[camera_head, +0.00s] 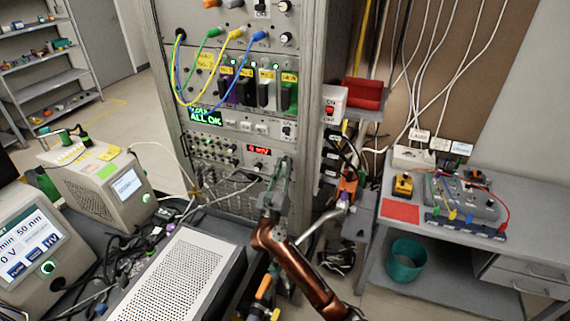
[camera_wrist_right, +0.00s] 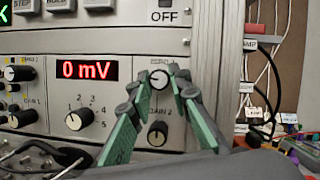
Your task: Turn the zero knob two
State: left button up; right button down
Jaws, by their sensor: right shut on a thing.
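In the head view my right gripper (camera_head: 284,166) reaches up to the rack panel beside the red display (camera_head: 259,150), and hides the knob there. The display (camera_wrist_right: 84,71) reads 0 mV. The gain 2 knob (camera_wrist_right: 157,134) sits just below, between the fingers. My left gripper is in neither view.
A numbered selector knob (camera_wrist_right: 79,118) is left of the fingers. An OFF-marked switch (camera_wrist_right: 165,4) is above. The tall instrument rack (camera_head: 225,70) carries plugged cables.

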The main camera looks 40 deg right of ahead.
jog(key=c, duration=2.1)
grip_release()
jog(key=shift+a+f, duration=0.1)
jog(key=shift+a, duration=0.05)
jog(key=v, duration=1.1)
jog(key=shift+s+a, duration=0.3)
jog(key=shift+a, duration=0.05)
